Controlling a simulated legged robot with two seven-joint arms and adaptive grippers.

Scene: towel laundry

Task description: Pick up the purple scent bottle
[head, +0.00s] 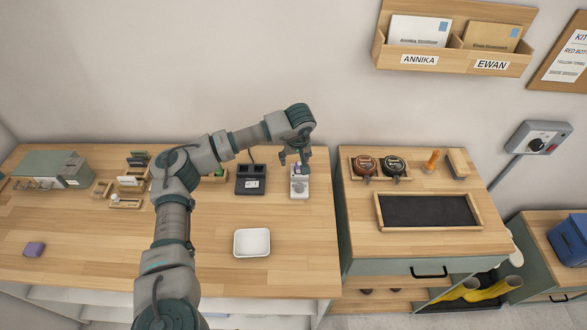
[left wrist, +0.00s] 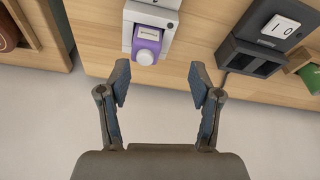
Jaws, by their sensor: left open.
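The purple scent bottle (left wrist: 148,46) shows in the left wrist view as a purple body with a white label and a rounded grey-violet end. It sits in a pale grey holder (left wrist: 163,16). In the head view the holder (head: 299,187) stands on the wooden bench, and the bottle is mostly hidden by my gripper. My left gripper (left wrist: 162,84) is open and empty, its fingers apart, with the bottle ahead of the gap and slightly toward the left finger. In the head view the left gripper (head: 293,160) is at the holder's back end. My right gripper is not in view.
A dark two-slot device (head: 251,180) stands left of the holder. A white tray (head: 252,242) lies in front. A purple block (head: 34,249) lies at the far left. A higher cabinet (head: 430,242) with a dark inset tray stands to the right.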

